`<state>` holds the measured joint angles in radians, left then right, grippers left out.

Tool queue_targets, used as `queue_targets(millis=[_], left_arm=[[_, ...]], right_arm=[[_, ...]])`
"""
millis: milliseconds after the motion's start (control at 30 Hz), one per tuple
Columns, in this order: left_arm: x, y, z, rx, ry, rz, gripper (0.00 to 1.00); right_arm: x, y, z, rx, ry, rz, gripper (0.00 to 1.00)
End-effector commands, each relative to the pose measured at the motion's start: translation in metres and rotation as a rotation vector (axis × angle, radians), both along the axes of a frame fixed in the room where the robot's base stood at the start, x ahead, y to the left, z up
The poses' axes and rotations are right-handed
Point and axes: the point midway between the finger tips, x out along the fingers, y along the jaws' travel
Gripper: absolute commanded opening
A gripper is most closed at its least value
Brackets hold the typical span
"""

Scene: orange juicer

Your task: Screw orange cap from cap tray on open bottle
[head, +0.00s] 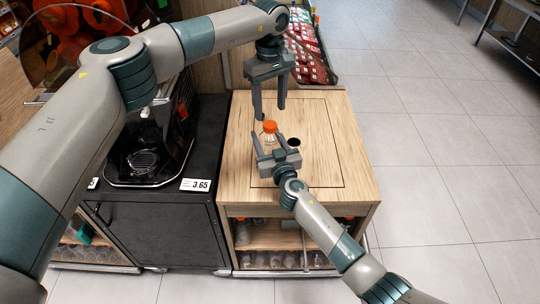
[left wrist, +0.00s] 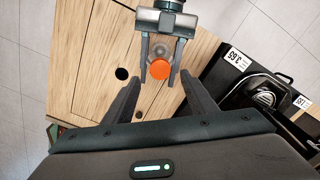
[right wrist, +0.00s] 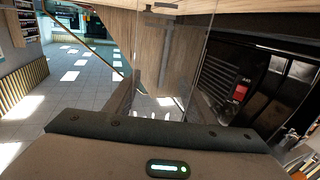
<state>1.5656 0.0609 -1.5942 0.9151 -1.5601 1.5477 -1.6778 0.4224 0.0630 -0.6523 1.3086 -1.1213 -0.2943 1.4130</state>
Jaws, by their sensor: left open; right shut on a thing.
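A clear bottle (head: 268,139) stands on the wooden counter with an orange cap (head: 270,127) on its top. I cannot tell how tightly the cap sits. My right gripper (head: 269,146) is shut on the bottle from the front, one finger on each side below the cap. My left gripper (head: 270,112) is open and empty, behind and above the cap, its fingers apart. In the left wrist view the cap (left wrist: 159,69) shows between and beyond my left fingers (left wrist: 160,88), with the right gripper's fingers (left wrist: 160,58) on both sides. I cannot make out the cap tray.
The wooden counter (head: 235,170) has a dark round hole (head: 294,142) right of the bottle. Bottles stand on the shelf (head: 275,240) below. A black juicer (head: 150,155) and a price tag (head: 195,185) are at the left. Open floor (head: 430,170) lies to the right.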

Motion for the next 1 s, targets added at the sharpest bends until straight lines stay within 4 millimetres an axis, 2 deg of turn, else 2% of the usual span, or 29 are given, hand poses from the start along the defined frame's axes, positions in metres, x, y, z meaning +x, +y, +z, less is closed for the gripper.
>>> queue_targets(millis=[33, 200, 400, 800, 833, 900, 1000], left_arm=[[0.000, 0.000, 0.011, 0.000, -0.001, 0.000, 0.52], [0.000, 0.000, 0.040, 0.000, -0.003, 0.000, 0.52], [0.000, 0.000, 0.062, 0.000, 0.000, -0.001, 0.52], [0.000, 0.000, 0.068, 0.000, 0.000, -0.001, 0.52], [0.000, 0.000, 0.068, 0.000, 0.000, -0.001, 0.52], [0.000, 0.000, 0.068, 0.000, 0.000, -0.001, 0.52], [0.000, 0.000, 0.068, 0.000, 0.000, -0.001, 0.52]], right_arm=[[0.000, 0.000, 0.000, 0.000, 0.001, 0.000, 0.00], [0.000, 0.000, 0.000, 0.000, 0.000, 0.000, 0.00], [0.000, 0.000, 0.000, 0.000, 0.000, 0.000, 0.00], [0.000, 0.000, 0.000, 0.000, 0.000, 0.000, 0.00], [0.000, 0.000, 0.000, 0.000, 0.000, 0.000, 0.54], [0.000, 0.000, 0.000, 0.000, 0.000, 0.000, 0.71], [0.000, 0.000, 0.000, 0.000, 0.000, 0.000, 0.71]])
